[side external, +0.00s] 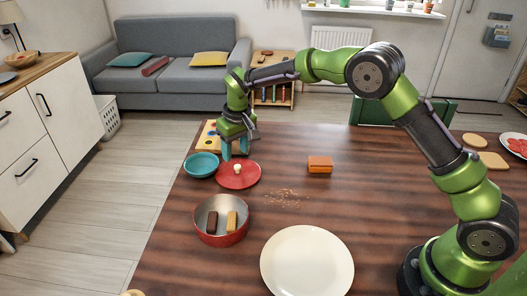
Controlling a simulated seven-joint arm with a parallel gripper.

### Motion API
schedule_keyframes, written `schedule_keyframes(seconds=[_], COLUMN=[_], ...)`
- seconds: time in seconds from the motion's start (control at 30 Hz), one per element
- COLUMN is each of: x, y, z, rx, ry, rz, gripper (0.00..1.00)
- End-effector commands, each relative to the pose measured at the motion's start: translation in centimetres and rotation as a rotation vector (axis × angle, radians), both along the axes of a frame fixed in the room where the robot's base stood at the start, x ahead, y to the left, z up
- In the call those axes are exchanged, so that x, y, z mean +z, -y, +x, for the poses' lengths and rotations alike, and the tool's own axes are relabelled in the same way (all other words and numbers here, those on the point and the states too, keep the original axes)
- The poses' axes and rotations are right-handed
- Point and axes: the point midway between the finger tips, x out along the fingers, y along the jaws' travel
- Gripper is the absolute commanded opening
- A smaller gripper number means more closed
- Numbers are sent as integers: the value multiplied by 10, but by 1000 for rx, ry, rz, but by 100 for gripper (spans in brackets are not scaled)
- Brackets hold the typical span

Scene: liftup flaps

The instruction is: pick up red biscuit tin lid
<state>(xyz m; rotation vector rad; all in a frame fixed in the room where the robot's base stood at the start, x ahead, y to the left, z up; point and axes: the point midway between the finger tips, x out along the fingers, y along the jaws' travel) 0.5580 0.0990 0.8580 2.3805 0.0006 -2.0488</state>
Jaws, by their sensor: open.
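The red biscuit tin lid (240,181) lies flat on the table, with a pale round knob (237,168) at its middle. My gripper (235,154) points down just above the lid's far edge, behind the knob, with teal fingers. The fingers are apart with nothing seen between them; whether they touch the lid cannot be told. The open red tin (221,239) stands nearer the camera, with a dark brown biscuit (212,223) and a tan biscuit (232,221) in it.
A teal bowl (201,165) stands close left of the lid. An orange block (320,164) sits to the right, with crumbs (282,197) in front. A large cream plate (306,262) lies near the front. A wooden board (208,137) is behind the bowl. Mid-right table is clear.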

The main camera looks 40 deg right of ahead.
Motion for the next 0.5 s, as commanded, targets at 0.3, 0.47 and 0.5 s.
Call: schedule_keyframes(seconds=[0.3, 0.47, 0.5], x=[-32, -53, -56], y=[6, 8, 8], z=[1, 4, 5], rx=[-3, -1, -1], ry=[-4, -2, -1], rz=[0, 0, 0], gripper=[52, 52, 52])
